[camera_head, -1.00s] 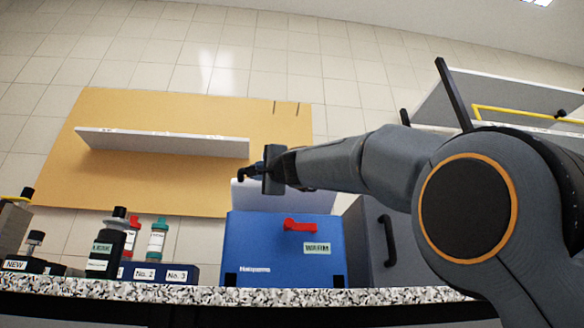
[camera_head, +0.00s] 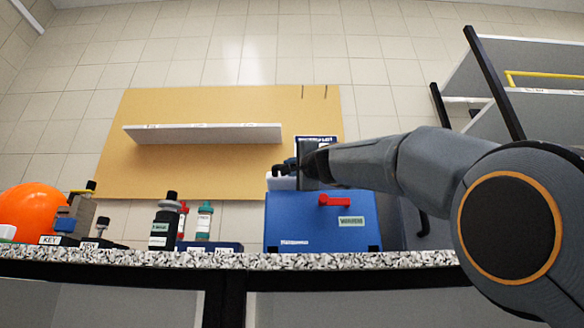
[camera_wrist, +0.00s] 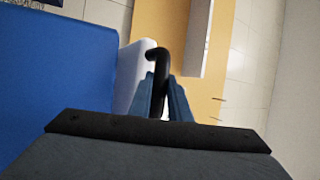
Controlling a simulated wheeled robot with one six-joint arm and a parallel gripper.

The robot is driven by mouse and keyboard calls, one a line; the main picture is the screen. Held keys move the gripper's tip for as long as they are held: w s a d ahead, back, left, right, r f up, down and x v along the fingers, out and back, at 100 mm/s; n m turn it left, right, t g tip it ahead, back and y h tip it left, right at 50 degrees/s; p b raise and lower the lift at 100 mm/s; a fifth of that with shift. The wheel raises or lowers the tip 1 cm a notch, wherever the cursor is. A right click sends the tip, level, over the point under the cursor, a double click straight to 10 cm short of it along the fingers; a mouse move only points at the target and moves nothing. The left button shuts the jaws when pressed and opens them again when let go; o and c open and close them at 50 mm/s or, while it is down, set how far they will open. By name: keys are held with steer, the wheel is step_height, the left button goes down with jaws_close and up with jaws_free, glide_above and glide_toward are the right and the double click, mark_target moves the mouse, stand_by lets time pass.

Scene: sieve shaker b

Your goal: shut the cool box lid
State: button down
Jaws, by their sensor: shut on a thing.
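The cool box (camera_head: 300,222) is blue, with a red latch and a pale label on its front. It stands on the speckled counter. Its white lid (camera_head: 281,183) shows as a pale strip above the box's back edge, so it stands raised; much of it is hidden by my gripper. My gripper (camera_head: 288,169) is above the box's top left part. In the wrist view, its blue fingers (camera_wrist: 166,98) are shut on a black hooked handle (camera_wrist: 156,56) beside the white lid (camera_wrist: 130,72). The blue box (camera_wrist: 55,80) fills the left there. Where the handle joins the lid is unclear.
Bottles (camera_head: 164,222) and labelled holders stand left of the box. An orange ball-like thing (camera_head: 28,210) is at far left. A dark grey cabinet (camera_head: 412,225) is close on the right. A white shelf (camera_head: 205,133) crosses the tan board behind.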

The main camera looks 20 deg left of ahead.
steer(key=c, duration=1.9)
jaws_free()
steer(key=shift+w+a+f, duration=0.15)
steer(key=shift+w+f, duration=0.05)
steer(key=shift+f, duration=0.15)
steer(key=shift+r+v, duration=0.15)
steer(key=shift+v, duration=1.85)
steer(key=shift+r+v, duration=0.2)
steer(key=shift+v, duration=1.75)
steer(key=shift+s, duration=0.1)
